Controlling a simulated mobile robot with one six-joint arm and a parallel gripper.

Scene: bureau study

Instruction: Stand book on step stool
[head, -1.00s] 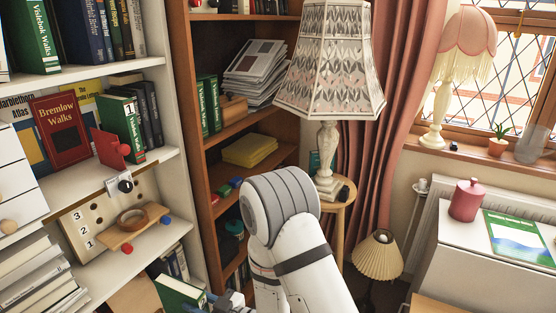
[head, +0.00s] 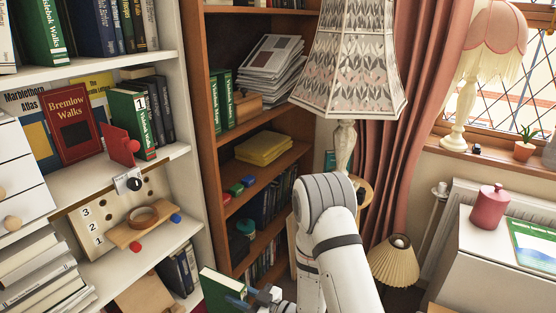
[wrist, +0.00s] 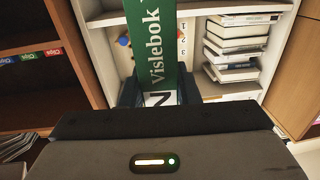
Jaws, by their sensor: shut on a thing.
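A green book with a white-lettered spine (head: 220,289) is in my gripper (head: 250,297), low in the head view and in front of the bookcases. In the wrist view the book's green spine (wrist: 152,45) reads "Vislebok" and points away from me. My gripper (wrist: 160,95) is shut on the book's near end, with a dark finger on each side. The lower part of the book is cut off in the head view. I cannot make out a step stool in either view.
A white bookcase (head: 130,180) with books and a pegboard (head: 85,222) stands at left. A brown bookcase (head: 200,130) stands beside it. A white cabinet (head: 480,250) is at right.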

